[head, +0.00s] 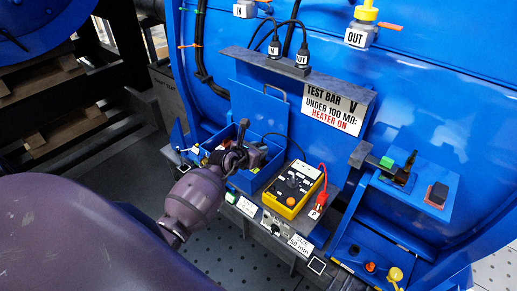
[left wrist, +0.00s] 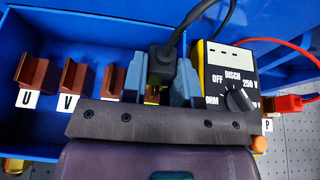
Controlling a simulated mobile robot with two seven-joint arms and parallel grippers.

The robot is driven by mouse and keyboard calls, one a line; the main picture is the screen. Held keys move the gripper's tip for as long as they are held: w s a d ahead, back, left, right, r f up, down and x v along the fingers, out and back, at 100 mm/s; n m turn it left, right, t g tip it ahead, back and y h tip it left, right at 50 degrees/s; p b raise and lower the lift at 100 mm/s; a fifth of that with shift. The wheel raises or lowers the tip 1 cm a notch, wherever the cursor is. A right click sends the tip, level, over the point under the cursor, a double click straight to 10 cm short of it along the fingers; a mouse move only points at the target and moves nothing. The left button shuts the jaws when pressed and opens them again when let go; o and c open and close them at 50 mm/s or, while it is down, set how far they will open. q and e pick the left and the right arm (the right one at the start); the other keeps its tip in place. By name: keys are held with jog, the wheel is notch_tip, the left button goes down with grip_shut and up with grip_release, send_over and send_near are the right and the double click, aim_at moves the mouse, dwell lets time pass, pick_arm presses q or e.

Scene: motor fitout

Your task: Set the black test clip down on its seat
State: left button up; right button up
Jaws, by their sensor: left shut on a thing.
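My left gripper (head: 243,156) reaches into the open blue terminal box (head: 214,143) in the head view. In the left wrist view its two blue-grey fingers (left wrist: 161,84) are shut on the black test clip (left wrist: 161,62). A black lead rises from the clip. A small brass-coloured piece (left wrist: 152,96) shows just below the clip; I cannot tell whether they touch. The clip's seat cannot be made out with certainty. Brown terminals labelled U (left wrist: 36,70) and V (left wrist: 74,76) stand left of the gripper, and another is partly hidden by it. My right gripper is not in view.
The yellow tester (head: 293,188) stands right of the box, with the red clip (head: 319,203) by the P label. A black lead arcs between box and tester. The grey test bar (head: 330,80) overhangs behind. A blue bracket with a green part (head: 386,162) stands further right.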

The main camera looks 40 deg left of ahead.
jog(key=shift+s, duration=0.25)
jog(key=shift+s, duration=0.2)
pick_arm(q)
jog(key=shift+p, duration=0.3)
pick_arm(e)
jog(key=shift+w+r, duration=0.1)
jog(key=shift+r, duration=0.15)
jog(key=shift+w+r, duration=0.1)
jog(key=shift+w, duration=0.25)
pick_arm(q)
jog(key=shift+f, duration=0.4)
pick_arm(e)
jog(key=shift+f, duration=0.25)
pick_arm(q)
jog(key=shift+f+b, duration=0.3)
jog(key=shift+b, duration=0.15)
jog(key=shift+f, duration=0.1)
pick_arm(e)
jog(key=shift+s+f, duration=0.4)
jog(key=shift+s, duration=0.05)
pick_arm(q)
jog(key=shift+f+b, duration=0.4)
jog(key=shift+f, duration=0.3)
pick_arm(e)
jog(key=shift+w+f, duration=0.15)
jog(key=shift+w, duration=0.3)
